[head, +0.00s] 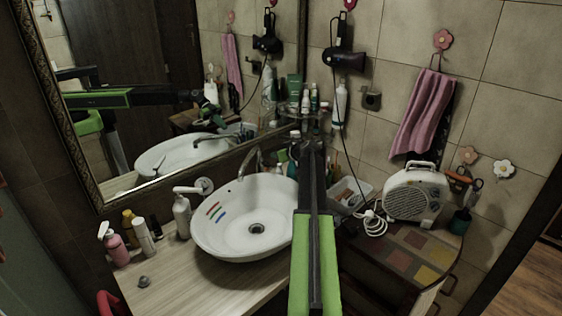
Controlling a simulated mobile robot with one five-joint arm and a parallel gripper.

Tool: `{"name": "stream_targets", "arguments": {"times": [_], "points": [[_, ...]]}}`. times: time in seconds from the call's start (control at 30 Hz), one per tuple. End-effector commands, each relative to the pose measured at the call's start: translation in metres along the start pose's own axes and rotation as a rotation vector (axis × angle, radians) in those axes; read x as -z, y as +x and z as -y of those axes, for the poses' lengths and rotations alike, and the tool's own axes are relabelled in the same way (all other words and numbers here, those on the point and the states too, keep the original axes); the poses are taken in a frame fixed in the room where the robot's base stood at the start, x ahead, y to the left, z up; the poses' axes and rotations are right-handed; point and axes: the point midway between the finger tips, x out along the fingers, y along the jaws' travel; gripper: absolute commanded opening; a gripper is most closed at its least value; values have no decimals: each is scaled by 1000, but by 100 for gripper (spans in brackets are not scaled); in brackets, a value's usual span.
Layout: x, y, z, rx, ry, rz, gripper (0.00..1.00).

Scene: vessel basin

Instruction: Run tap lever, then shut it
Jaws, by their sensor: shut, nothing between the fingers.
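The white oval vessel basin (226,238) stands on a wooden counter, with a dark drain at its middle and coloured stripes on its inner left wall. A curved metal tap spout (250,161) rises behind its rear rim. No running water shows. A rounded metal fitting (205,186) sits left of the spout, behind the soap pump; I cannot tell whether it is the tap lever. My gripper (307,143) is at the far end of my outstretched arm, right of the spout and near the mirror corner. It is small and dark there, shut and empty, apart from the spout.
A soap dispenser (182,216) and several bottles, including a pink spray bottle (113,244), stand left of the basin. A white fan heater (411,193) and coiled cable (372,223) are at right. The mirror (160,120) closes off the back. The front-left counter is mostly clear.

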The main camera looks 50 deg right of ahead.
Motion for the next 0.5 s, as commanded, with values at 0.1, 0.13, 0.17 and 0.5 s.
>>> {"name": "stream_targets", "arguments": {"times": [0.1,0.13,0.17,0.5], "points": [[-4,32,-2,2,0,0,0],[-17,32,-1,0,2,0,0],[-24,32,0,-1,2,0,0],[-39,33,0,0,1,0,0]]}}
